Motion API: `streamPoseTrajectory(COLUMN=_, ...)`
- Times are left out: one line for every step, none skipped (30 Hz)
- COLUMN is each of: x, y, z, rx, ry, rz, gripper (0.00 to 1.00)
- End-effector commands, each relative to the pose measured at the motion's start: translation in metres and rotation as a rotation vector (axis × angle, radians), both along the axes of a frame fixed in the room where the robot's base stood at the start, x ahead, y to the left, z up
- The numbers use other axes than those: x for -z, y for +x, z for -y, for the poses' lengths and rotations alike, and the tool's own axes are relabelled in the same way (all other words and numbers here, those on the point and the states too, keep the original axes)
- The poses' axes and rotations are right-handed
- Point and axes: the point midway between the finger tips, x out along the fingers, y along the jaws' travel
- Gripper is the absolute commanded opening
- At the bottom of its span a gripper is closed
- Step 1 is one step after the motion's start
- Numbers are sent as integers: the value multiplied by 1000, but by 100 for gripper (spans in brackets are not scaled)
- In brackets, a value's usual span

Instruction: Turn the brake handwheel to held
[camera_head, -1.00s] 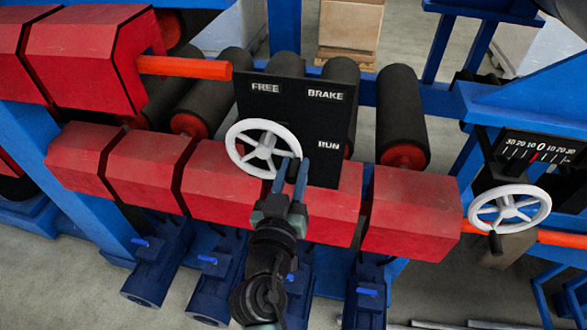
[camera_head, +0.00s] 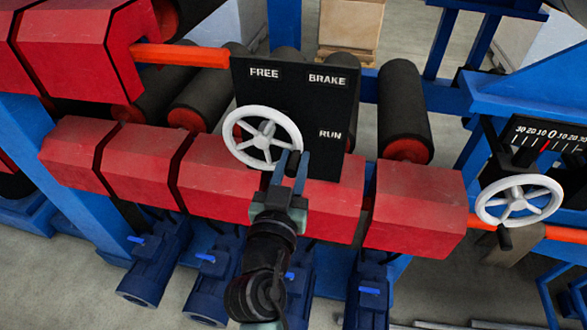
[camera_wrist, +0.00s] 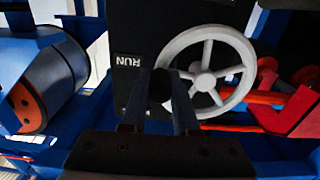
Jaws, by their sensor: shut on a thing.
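The brake handwheel (camera_head: 240,115) is a white spoked wheel in front of a black panel (camera_head: 290,105) lettered FREE, BRAKE and RUN. A dark crank knob (camera_wrist: 160,88) sits at the wheel's rim, on the lower right in the head view. My gripper (camera_head: 287,163) reaches up from below and is shut on this knob, with one finger on each side of it. The wheel also shows in the wrist view (camera_wrist: 176,46), to the right of the fingers. I see no clear pointer showing the wheel's setting.
A second white handwheel (camera_head: 490,213) stands at the right below a numbered scale (camera_head: 548,136). Red blocks (camera_head: 415,215) run in a row behind my arm. Dark rollers (camera_head: 402,100) and blue frame parts surround the panel. Blue motors (camera_head: 212,280) sit below.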

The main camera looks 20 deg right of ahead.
Motion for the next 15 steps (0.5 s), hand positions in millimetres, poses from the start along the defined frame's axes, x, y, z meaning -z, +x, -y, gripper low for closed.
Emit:
streamPoseTrajectory(x=12, y=0, z=-1, rx=-2, ry=29, rz=24, gripper=0)
streamPoseTrajectory(x=14, y=1, z=-1, rx=-2, ry=49, rz=38, gripper=0)
streamPoseTrajectory(x=17, y=1, z=-2, rx=-3, ry=76, rz=57, gripper=0)
streamPoseTrajectory(x=18, y=1, z=-2, rx=-2, ry=98, rz=72, gripper=0)
streamPoseTrajectory(x=21, y=1, z=-2, rx=-3, ry=121, rz=87, gripper=0)
streamPoseTrajectory(x=23, y=2, z=-3, rx=-3, ry=151, rz=107, gripper=0)
streamPoseTrajectory(x=25, y=2, z=-3, rx=-3, ry=175, rz=123, gripper=0)
streamPoseTrajectory(x=27, y=3, z=-4, rx=-3, ry=198, rz=140, gripper=0)
streamPoseTrajectory(x=30, y=3, z=-5, rx=-3, ry=230, rz=160, gripper=0)
streamPoseTrajectory(x=31, y=4, z=-6, rx=-4, ry=253, rz=177, gripper=0)
streamPoseTrajectory(x=33, y=4, z=-6, rx=-4, ry=276, rz=193, gripper=0)
streamPoseTrajectory(x=35, y=5, z=-8, rx=-5, ry=309, rz=213, gripper=0)
streamPoseTrajectory(x=37, y=5, z=-8, rx=-4, ry=333, rz=229, gripper=0)
streamPoseTrajectory(x=38, y=6, z=-9, rx=-5, ry=355, rz=246, gripper=0)
streamPoseTrajectory(x=40, y=6, z=-10, rx=-4, ry=389, rz=266, gripper=0)
